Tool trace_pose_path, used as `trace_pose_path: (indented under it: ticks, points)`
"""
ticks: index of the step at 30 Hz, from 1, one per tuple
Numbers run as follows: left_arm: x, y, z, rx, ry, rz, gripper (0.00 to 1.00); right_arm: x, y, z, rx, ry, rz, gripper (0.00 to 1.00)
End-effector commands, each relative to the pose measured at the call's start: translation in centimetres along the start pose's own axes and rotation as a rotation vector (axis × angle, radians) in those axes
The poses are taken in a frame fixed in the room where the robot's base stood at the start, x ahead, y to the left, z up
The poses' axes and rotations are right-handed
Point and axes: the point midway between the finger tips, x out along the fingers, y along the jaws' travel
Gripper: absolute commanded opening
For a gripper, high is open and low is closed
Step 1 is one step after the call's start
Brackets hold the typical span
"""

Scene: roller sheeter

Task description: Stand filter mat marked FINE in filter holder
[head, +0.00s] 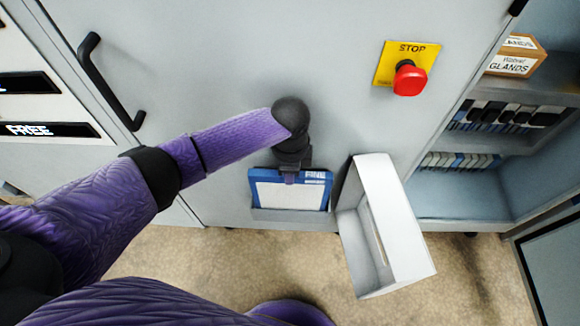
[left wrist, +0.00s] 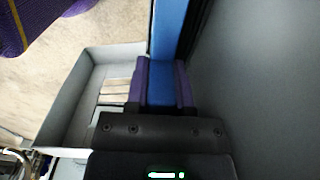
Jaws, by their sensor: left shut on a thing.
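The filter mat marked FINE (head: 262,178) has a blue frame around a pale panel. It hangs upright against the grey cabinet front, label at its top right. My left gripper (head: 289,178) is shut on the middle of its top edge. In the left wrist view, the blue frame (left wrist: 163,35) runs between the purple finger pads (left wrist: 160,85). A grey ledge (head: 290,215), seemingly the filter holder, lies along the mat's lower edge. I cannot tell whether the mat is seated in it or just in front. My right gripper is not in view.
An open white box (head: 395,225) juts out close to the right of the mat; it also shows in the left wrist view (left wrist: 95,55). A red stop button (head: 409,79) is above right. Open shelves (head: 500,130) stand at the right. A black handle (head: 108,85) is at upper left.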

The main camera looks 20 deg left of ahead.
Motion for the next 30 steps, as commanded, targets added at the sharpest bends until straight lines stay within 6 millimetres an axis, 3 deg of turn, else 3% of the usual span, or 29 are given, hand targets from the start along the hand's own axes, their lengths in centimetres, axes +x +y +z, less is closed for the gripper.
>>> trace_pose_path:
  ticks: [30]
  points:
    - [3.2, 0.0, 0.0, 0.000, 0.000, 0.001, 0.00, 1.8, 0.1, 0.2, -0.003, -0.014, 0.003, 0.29]
